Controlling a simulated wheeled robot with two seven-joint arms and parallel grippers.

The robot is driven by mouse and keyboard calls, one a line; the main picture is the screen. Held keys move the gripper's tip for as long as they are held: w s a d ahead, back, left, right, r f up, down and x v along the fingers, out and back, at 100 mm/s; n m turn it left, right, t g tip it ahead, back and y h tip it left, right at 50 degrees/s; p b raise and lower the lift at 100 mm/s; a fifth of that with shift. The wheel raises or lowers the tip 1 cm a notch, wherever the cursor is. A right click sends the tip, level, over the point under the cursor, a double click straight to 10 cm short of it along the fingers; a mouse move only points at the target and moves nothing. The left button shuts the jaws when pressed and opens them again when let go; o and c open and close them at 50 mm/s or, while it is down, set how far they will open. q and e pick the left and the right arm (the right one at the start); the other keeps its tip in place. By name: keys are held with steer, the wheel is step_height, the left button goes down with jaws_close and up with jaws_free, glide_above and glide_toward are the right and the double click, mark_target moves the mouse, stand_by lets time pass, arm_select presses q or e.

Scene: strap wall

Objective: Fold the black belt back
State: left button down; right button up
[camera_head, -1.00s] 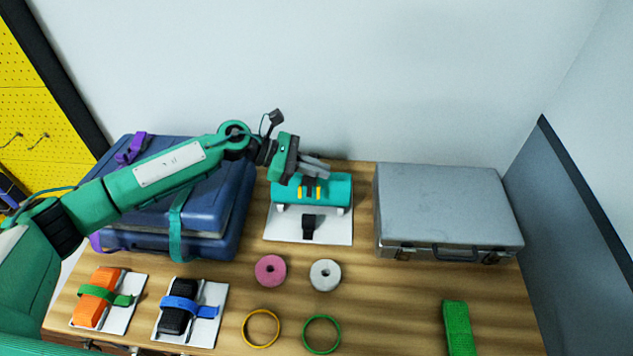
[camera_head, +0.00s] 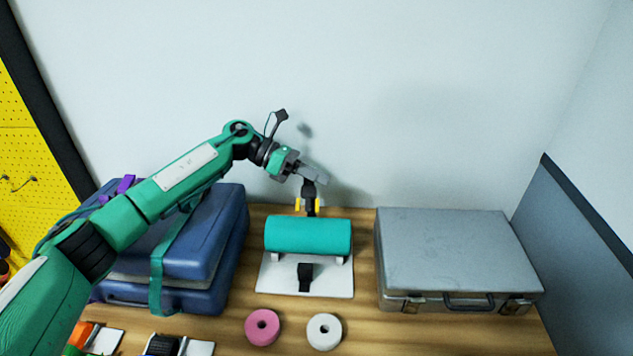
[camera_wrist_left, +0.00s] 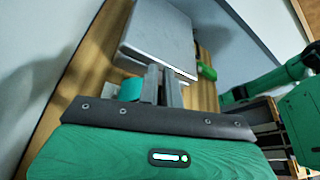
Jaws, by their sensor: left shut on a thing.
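My left gripper (camera_head: 318,178) is shut on the black belt (camera_head: 310,192), above and behind the teal roll. The belt's held part hangs from the fingers, with yellow marks at its sides. The teal roll (camera_head: 308,234) rests on a white base plate (camera_head: 338,284), and its top is bare. A short black strap piece (camera_head: 305,275) lies on the plate in front of the roll. In the left wrist view the shut fingers (camera_wrist_left: 162,75) partly cover the teal roll (camera_wrist_left: 131,90), and the belt cannot be made out. My right gripper is not in view.
A grey case (camera_head: 455,250) stands right of the plate, and a blue case (camera_head: 210,245) with straps stands left, under my left arm. A pink ring (camera_head: 262,327) and a white ring (camera_head: 324,331) lie in front. The wall is close behind.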

arm_select(q)
steer(key=c, duration=1.6)
jaws_free()
